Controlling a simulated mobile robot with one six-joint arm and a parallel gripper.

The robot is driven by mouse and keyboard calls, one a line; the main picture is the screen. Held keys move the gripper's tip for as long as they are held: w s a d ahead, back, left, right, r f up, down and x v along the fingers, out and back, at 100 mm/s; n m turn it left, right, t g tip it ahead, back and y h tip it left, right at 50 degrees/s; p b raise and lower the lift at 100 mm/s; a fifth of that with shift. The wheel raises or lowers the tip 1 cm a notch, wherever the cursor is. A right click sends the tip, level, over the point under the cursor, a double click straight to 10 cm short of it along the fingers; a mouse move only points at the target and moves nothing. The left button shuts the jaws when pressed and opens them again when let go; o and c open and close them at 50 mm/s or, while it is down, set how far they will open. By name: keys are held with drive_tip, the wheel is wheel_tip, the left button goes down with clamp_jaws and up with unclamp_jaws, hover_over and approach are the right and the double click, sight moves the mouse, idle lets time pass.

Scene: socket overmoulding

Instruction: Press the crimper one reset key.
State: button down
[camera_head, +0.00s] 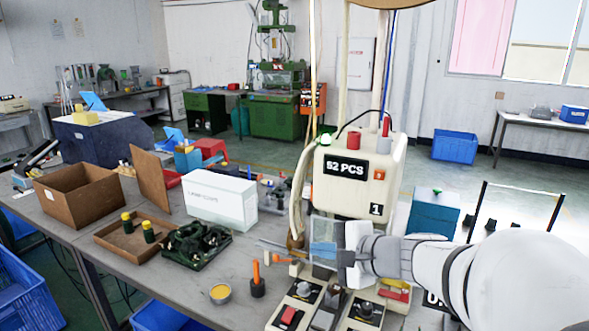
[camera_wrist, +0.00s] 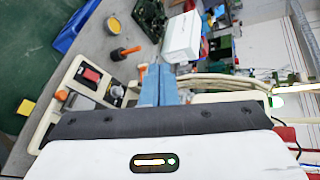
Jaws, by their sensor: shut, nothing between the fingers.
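Crimper one (camera_head: 335,185) is the cream machine with a "52 PCS" display and a "1" label. A small orange-red key (camera_head: 379,174) is on its front face, right of the display; I cannot read whether it is the reset key. My gripper (camera_head: 323,252) is low in front of the crimper, below and left of that key, and apart from it. Its blue fingers are together and empty, and they show in the wrist view (camera_wrist: 158,85). The key is not identifiable in the wrist view. My gripper partly hides the crimper's lower front.
An orange-handled tool (camera_head: 257,280) and a yellow tin (camera_head: 220,293) stand left. A blue-green box (camera_head: 433,215) stands right.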

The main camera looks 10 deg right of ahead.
sight(379, 175)
drive_tip(key=w+d+r+m+t+h, duration=0.2)
drive_tip(key=w+d+r+m+t, duration=0.1)
drive_tip(key=d, duration=0.3)
drive_tip(key=w+d+r+m+t+h+p, duration=0.1)
drive_tip(key=w+d+r+m+t+h, duration=0.1)
drive_tip(key=d+m, duration=0.4)
drive_tip(key=shift+w+r+t+h, duration=0.3)
drive_tip(key=shift+w+r+t, duration=0.1)
drive_tip(key=shift+r+t, duration=0.4)
drive_tip(key=shift+w+r, duration=0.1)
drive_tip(key=shift+w, duration=0.05)
drive_tip(key=shift+w+d+p, duration=0.25)
drive_tip(key=shift+w+d, duration=0.55)
drive_tip(key=shift+w, duration=0.4)
drive_tip(key=shift+w+d+p, duration=0.25)
drive_tip(key=shift+w+d, duration=0.5)
drive_tip(key=shift+w, duration=0.4)
drive_tip(key=shift+w+d+p, duration=0.25)
drive_tip(key=shift+w+d, duration=0.55)
drive_tip(key=shift+w, duration=0.4)
drive_tip(key=shift+d, duration=0.1)
drive_tip(key=shift+w+d+b, duration=0.15)
drive_tip(key=shift+w+b, duration=0.1)
drive_tip(key=shift+b, duration=0.2)
